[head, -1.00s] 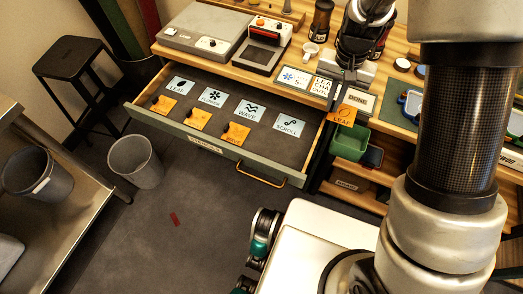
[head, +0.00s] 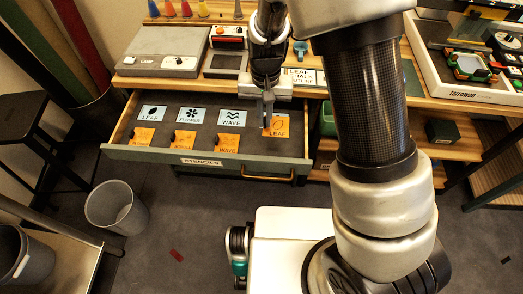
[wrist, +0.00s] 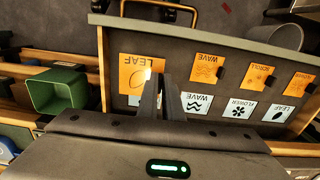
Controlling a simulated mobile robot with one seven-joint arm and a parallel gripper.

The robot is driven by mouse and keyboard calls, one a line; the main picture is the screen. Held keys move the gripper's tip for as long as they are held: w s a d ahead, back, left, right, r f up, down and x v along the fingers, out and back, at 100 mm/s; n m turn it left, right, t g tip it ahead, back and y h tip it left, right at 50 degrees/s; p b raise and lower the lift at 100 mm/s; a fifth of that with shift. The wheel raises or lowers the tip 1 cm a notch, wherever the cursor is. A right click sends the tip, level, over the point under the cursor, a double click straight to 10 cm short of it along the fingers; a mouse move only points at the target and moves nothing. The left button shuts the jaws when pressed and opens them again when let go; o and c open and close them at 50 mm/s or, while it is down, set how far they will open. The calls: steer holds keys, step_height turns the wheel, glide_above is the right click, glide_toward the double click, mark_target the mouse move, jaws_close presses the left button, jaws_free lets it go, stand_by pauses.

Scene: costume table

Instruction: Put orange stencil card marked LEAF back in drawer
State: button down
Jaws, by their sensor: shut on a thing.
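The orange LEAF card (head: 276,126) is held by my gripper (head: 267,112), which is shut on its edge. In the wrist view the fingers (wrist: 162,92) meet at the card's (wrist: 136,72) lower right side. The card is at the right end of the open drawer (head: 200,155), labelled STENCILS. Whether it touches the drawer floor I cannot tell. A white label beneath it is mostly hidden in the wrist view. White LEAF (head: 151,113), FLOWER (head: 191,115) and WAVE (head: 232,118) labels show further left in the drawer.
Three other orange cards lie in the drawer: a WAVE card (head: 228,143), a middle card (head: 184,139) and a left card (head: 143,137). A green bin (wrist: 56,92) stands beside the drawer. The worktop above holds a grey machine (head: 166,50) and a white tray (head: 425,58).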

steer(key=shift+s+a+f, duration=0.1)
steer(key=shift+s+a, duration=0.05)
steer(key=shift+a, duration=0.05)
step_height(320, 180, down, 10)
steer(key=shift+a+b, duration=0.1)
steer(key=shift+b, duration=1)
steer(key=shift+f, duration=0.25)
steer(key=c, duration=1.9)
jaws_free()
steer(key=shift+r, duration=0.1)
steer(key=shift+r, duration=0.1)
